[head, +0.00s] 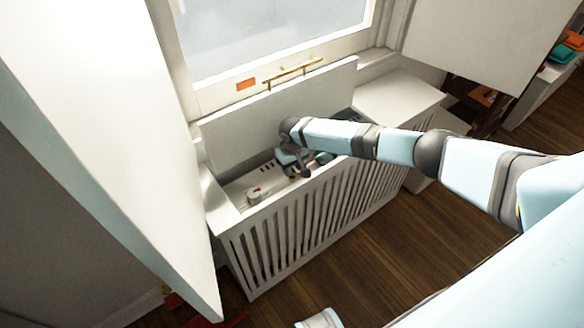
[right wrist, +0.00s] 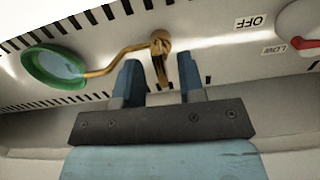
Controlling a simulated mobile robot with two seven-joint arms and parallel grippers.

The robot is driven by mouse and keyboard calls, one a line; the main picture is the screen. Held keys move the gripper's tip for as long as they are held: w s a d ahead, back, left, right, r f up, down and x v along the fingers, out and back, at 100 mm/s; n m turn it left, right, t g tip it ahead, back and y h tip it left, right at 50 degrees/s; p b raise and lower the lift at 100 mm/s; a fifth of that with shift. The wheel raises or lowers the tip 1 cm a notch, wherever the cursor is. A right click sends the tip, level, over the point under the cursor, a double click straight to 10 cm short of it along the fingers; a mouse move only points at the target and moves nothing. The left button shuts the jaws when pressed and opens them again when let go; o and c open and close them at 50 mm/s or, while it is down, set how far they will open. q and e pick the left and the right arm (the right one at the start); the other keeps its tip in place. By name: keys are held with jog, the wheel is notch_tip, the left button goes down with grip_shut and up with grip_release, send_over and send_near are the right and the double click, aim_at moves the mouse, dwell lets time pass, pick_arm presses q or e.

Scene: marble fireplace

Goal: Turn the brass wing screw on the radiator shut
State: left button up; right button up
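The brass wing screw (right wrist: 160,62) shows in the right wrist view on the white radiator top, its wing hanging edge-on toward my gripper. My right gripper (right wrist: 159,78) is open, with one blue fingertip on each side of the wing and a visible gap on both sides. In the head view my right gripper (head: 298,168) reaches down into the opened white radiator cover (head: 310,225); the screw cannot be made out there. A bent brass tube runs from the screw to a green-rimmed cup (right wrist: 45,70). My left gripper does not show.
A dial with a red pointer (right wrist: 303,45) and OFF and LOW labels is to the right of the screw. The cover's raised lid (head: 245,125) stands behind my gripper, below a window. A large white panel (head: 110,130) is close on the left. Wooden floor lies in front.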

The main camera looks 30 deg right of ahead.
grip_shut()
